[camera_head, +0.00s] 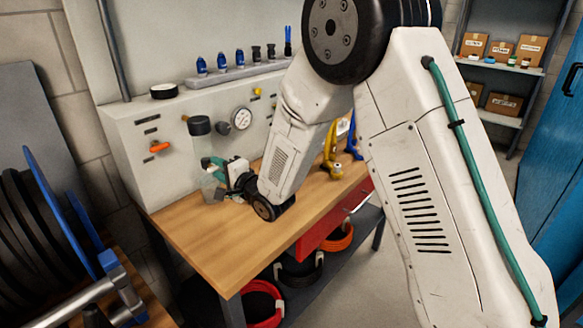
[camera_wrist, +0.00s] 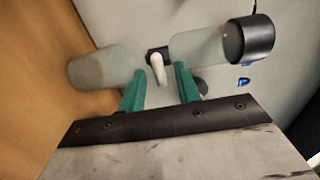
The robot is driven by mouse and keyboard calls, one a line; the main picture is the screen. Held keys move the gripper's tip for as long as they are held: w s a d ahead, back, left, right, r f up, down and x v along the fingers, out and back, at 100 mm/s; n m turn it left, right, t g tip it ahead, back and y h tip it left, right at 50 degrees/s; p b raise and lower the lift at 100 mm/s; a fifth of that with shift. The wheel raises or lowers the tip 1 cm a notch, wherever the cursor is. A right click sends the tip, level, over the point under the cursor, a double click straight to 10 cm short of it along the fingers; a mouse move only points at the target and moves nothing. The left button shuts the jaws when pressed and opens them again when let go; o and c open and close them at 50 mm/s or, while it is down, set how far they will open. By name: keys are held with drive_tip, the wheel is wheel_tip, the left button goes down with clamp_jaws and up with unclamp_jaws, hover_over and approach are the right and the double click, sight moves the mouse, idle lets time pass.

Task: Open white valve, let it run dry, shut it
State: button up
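The white valve handle (camera_wrist: 157,68) sits on a dark valve body between two clear vessels, pointing roughly across their line. The upper vessel (camera_wrist: 198,48) has a black cap (camera_wrist: 250,38), also visible in the head view (camera_head: 199,125). The lower vessel (camera_wrist: 97,68) looks grey-brown at its far end; it stands low by the bench panel in the head view (camera_head: 209,186). I cannot tell the liquid level in either. My gripper (camera_wrist: 160,70) is open, its teal fingers on either side of the handle with gaps visible. In the head view my gripper (camera_head: 211,165) hides the valve.
The wooden bench top (camera_head: 200,235) is clear in front. A gauge (camera_head: 241,118) and an orange handle (camera_head: 160,147) are on the panel close by. Yellow (camera_head: 330,150) and blue fittings stand right of my forearm. A hose reel (camera_head: 45,230) is at the left.

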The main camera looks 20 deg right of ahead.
drive_tip(key=n, duration=0.4)
drive_tip(key=shift+r, duration=0.2)
drive_tip(key=n, duration=0.5)
drive_tip(key=shift+a+r, duration=0.1)
drive_tip(key=shift+a, duration=0.1)
drive_tip(key=n, duration=0.4)
drive_tip(key=shift+s, duration=0.1)
drive_tip(key=n, duration=0.5)
drive_tip(key=shift+s+a, duration=0.1)
drive_tip(key=s+d+r+m+g+h, duration=0.2)
drive_tip(key=s+d+r+g+h, duration=0.1)
drive_tip(key=s+d, duration=0.6)
drive_tip(key=s+d+r+m+g+h, duration=0.2)
drive_tip(key=s+d+h, duration=0.4)
drive_tip(key=s+d, duration=0.3)
drive_tip(key=shift+s+d+r+m+g, duration=0.35)
drive_tip(key=shift+d+r+g, duration=0.6)
drive_tip(key=shift+d, duration=1.35)
drive_tip(key=shift+s+r, duration=0.1)
drive_tip(key=shift+r, duration=0.15)
